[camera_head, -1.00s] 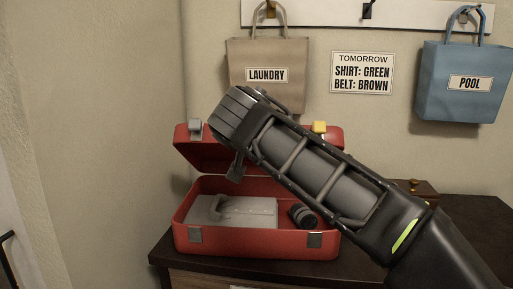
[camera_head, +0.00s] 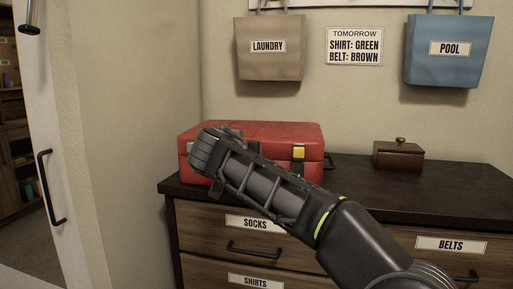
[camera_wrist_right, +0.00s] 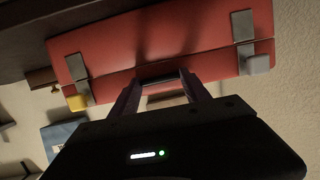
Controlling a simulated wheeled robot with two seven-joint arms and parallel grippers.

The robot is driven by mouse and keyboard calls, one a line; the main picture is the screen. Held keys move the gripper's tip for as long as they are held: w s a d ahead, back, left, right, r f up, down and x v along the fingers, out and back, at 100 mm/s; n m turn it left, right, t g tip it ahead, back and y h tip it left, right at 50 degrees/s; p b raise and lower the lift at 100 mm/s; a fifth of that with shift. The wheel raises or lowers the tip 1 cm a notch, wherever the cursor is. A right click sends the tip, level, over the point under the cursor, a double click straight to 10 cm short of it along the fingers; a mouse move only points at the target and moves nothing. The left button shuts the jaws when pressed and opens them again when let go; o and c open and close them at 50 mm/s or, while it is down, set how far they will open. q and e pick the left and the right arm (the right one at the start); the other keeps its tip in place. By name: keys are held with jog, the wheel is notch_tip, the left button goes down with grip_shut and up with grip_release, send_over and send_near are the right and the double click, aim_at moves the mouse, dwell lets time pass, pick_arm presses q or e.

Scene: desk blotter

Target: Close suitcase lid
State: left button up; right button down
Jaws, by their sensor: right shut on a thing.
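The red suitcase (camera_head: 270,135) stands on the dark dresser top with its lid down on the base. A yellow latch (camera_head: 298,153) shows at its front right. In the right wrist view the suitcase (camera_wrist_right: 160,40) fills the upper part, with a yellow latch (camera_wrist_right: 77,102) at left and a grey latch (camera_wrist_right: 258,64) at right. My right gripper (camera_wrist_right: 160,82) is at the front middle of the suitcase, its fingers shut on the lid's front edge or a dark bar there; which one I cannot tell. My right forearm hides the suitcase's front left in the head view. My left gripper is not in view.
A small wooden box (camera_head: 398,155) sits on the dresser (camera_head: 450,190) to the right, with clear top around it. Laundry (camera_head: 270,50) and pool (camera_head: 449,50) bags hang on the wall behind. A wall stands close at left.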

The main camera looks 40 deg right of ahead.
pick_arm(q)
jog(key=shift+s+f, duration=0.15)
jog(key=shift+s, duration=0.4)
pick_arm(e)
jog(key=shift+f, duration=1.1)
jog(key=shift+d, duration=0.1)
jog(key=c, duration=0.9)
grip_release()
jog(key=shift+w+f, duration=0.1)
jog(key=shift+f, duration=0.05)
jog(key=o, duration=0.4)
jog(key=shift+r, duration=0.25)
jog(key=shift+r, duration=0.2)
pick_arm(q)
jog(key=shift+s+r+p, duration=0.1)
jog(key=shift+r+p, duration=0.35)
jog(key=shift+p, duration=0.05)
pick_arm(e)
jog(key=v, duration=0.7)
jog(key=shift+s+a, duration=0.25)
jog(key=shift+a, duration=0.05)
